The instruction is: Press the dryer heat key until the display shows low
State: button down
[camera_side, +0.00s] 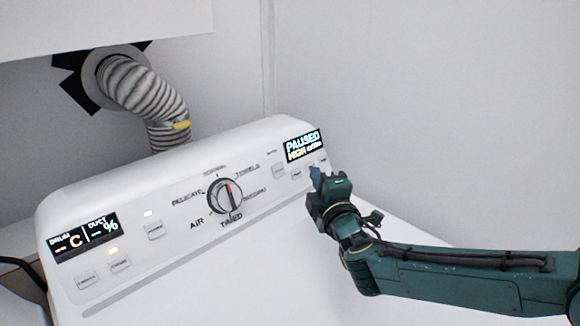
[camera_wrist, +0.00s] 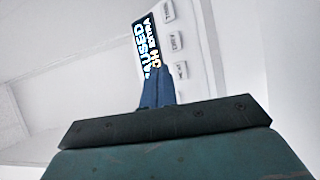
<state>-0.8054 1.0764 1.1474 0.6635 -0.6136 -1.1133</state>
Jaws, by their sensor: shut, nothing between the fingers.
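The dryer's control panel (camera_side: 130,195) slopes across the side view. Its right display (camera_side: 304,146) reads "PAUSED" on top, with "HIGH" in orange and a small white word, seemingly "extra", below. The display also shows in the wrist view (camera_wrist: 147,50), turned on its side and partly cut off. The fingers hide part of the key row.
A dial (camera_side: 225,196) with a red mark stands mid-panel. A left display (camera_side: 84,238) and several more keys (camera_side: 155,231) lie left of it. A ribbed duct hose (camera_side: 145,95) rises behind the panel. Walls stand behind; the white top to the right of my arm looks clear.

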aim_at(300, 168)
jog(key=shift+w+a+f, duration=0.45)
jog(key=shift+w+a, duration=0.35)
jog(key=shift+a, duration=0.05)
jog(key=shift+w+a+f, duration=0.3)
jog(key=shift+w+a, duration=0.25)
dwell(2.9)
jog(key=shift+d+r, duration=0.1)
dwell(0.4)
jog(key=shift+s+d+r, duration=0.2)
jog(key=shift+s+d, duration=0.25)
jog(key=shift+s, duration=0.05)
jog(key=shift+s+d+r, duration=0.45)
jog(key=shift+s+d, duration=0.4)
jog(key=shift+s+d+r, duration=0.45)
jog(key=shift+s+d, duration=0.4)
dwell(0.7)
